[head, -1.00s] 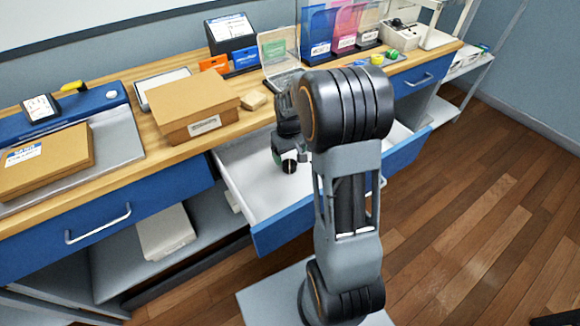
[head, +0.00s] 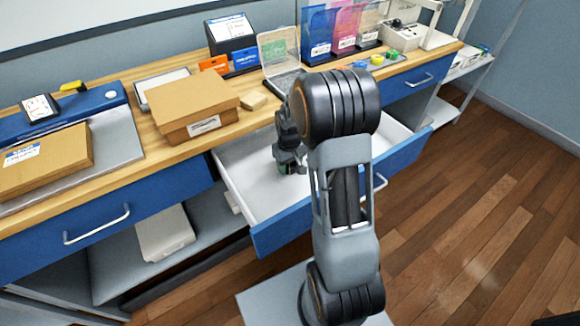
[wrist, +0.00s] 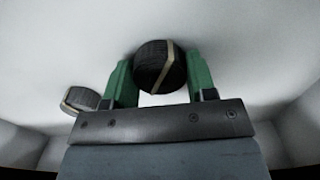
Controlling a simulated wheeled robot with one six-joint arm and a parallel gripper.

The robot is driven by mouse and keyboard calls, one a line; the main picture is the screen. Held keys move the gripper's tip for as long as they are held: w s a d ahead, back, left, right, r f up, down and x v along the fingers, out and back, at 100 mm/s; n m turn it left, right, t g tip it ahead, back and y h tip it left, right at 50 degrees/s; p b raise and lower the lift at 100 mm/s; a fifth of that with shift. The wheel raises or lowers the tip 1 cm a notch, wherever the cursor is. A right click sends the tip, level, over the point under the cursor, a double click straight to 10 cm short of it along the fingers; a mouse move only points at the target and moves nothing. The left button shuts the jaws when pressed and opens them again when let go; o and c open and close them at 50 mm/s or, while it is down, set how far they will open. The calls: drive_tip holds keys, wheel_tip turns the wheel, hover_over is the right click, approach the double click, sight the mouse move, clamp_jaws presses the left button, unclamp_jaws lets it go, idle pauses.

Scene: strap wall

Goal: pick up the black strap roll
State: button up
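A black strap roll (wrist: 160,67) with a tan band lies between the two green fingertips of my gripper (wrist: 160,78) in the wrist view. The fingers stand apart, one on each side of the roll, close to its sides. I see no clear sign of a squeeze. A second dark roll (wrist: 82,100) with a pale band lies just left of the left finger. In the head view my gripper (head: 290,166) is low inside the open drawer (head: 245,190), and the rolls are mostly hidden there by the gripper and arm.
The drawer's white floor is mostly bare around my gripper. Its walls and blue front (head: 290,232) surround it.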

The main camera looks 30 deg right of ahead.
drive_tip(key=c, duration=0.4)
